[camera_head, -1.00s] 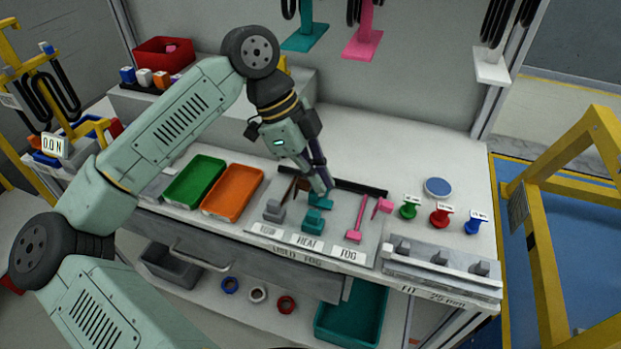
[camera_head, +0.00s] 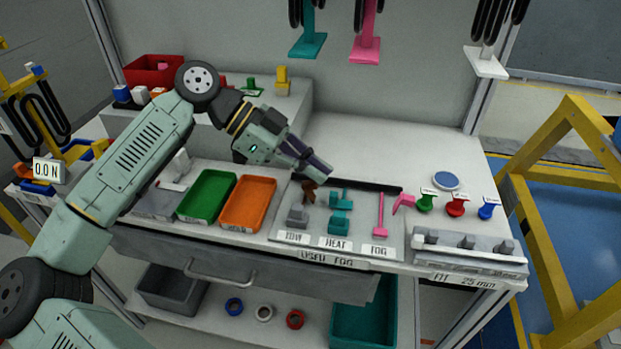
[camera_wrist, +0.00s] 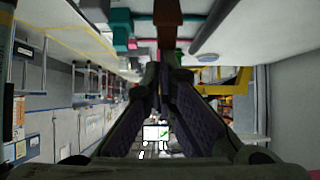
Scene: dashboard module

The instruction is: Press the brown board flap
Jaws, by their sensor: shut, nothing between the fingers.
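The brown flap (camera_head: 309,191) stands at the upper left of the grey board, behind a grey block (camera_head: 297,216). My gripper (camera_head: 327,174) is shut and empty. In the head view its fingertips lie just above and to the right of the brown flap; I cannot tell the exact gap. In the wrist view, a brown piece (camera_wrist: 168,16) shows at the top middle, beyond the shut fingers (camera_wrist: 163,78). The grey board (camera_head: 362,237) also carries a teal flap (camera_head: 341,201) and a pink flap (camera_head: 381,215).
Green (camera_head: 207,196) and orange (camera_head: 248,203) trays stand left of the board. Green, red (camera_head: 456,206) and blue knobs and a grey fixture (camera_head: 470,250) stand to the right. A display (camera_head: 47,171) reads 0.0 N. The tabletop behind the board is mostly clear.

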